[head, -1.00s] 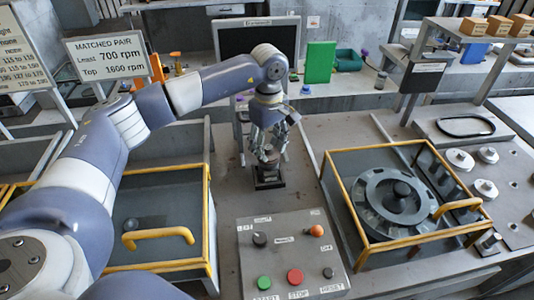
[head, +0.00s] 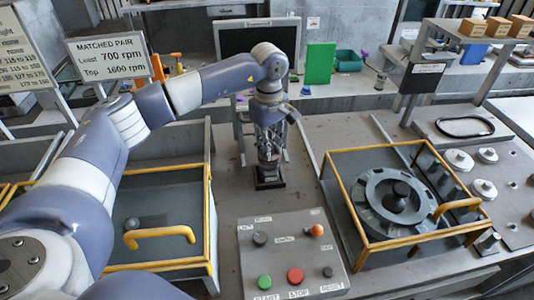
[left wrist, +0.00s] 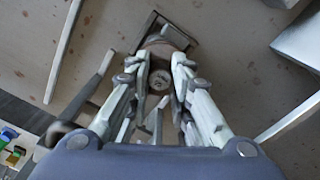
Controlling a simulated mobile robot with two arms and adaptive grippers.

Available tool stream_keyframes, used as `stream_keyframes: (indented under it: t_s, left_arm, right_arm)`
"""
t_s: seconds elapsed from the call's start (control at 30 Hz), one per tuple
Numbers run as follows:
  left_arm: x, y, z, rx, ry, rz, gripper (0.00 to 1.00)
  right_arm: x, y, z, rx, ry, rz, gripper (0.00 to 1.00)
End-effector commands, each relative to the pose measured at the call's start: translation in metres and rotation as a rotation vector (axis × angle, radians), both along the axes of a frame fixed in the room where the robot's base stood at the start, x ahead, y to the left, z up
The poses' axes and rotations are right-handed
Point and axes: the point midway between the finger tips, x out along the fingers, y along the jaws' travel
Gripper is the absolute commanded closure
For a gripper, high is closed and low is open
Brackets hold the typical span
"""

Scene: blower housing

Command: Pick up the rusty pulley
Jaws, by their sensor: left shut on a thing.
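The rusty pulley (left wrist: 160,80) shows in the left wrist view as a brownish round part with a hub, between my left gripper's fingers. My left gripper (left wrist: 160,72) points down and is shut on it. In the head view my left gripper (head: 268,150) is at the small dark stand (head: 270,183) on the bench, and the pulley is mostly hidden by the fingers. I cannot tell whether the pulley still touches the stand. My right gripper is not in view.
A control panel (head: 292,255) with buttons stands in front of the stand. Yellow-railed housings flank it, the right one (head: 330,190) holding a large grey wheel (head: 398,197). Several pale pulleys (head: 485,188) lie at the far right. A monitor (head: 257,40) stands behind.

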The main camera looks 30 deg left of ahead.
Motion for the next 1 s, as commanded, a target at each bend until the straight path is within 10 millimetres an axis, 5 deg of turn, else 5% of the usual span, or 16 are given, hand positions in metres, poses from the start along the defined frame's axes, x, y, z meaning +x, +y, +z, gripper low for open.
stream_keyframes:
  t_s: [0.03,1.0]
  left_arm:
    - [-0.005,-0.001,-0.010,0.004,0.022,-0.004,1.00]
    - [-0.004,0.001,0.028,0.006,0.014,-0.001,1.00]
  right_arm:
    - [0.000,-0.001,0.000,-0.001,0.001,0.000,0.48]
    - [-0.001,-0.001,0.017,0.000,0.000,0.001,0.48]
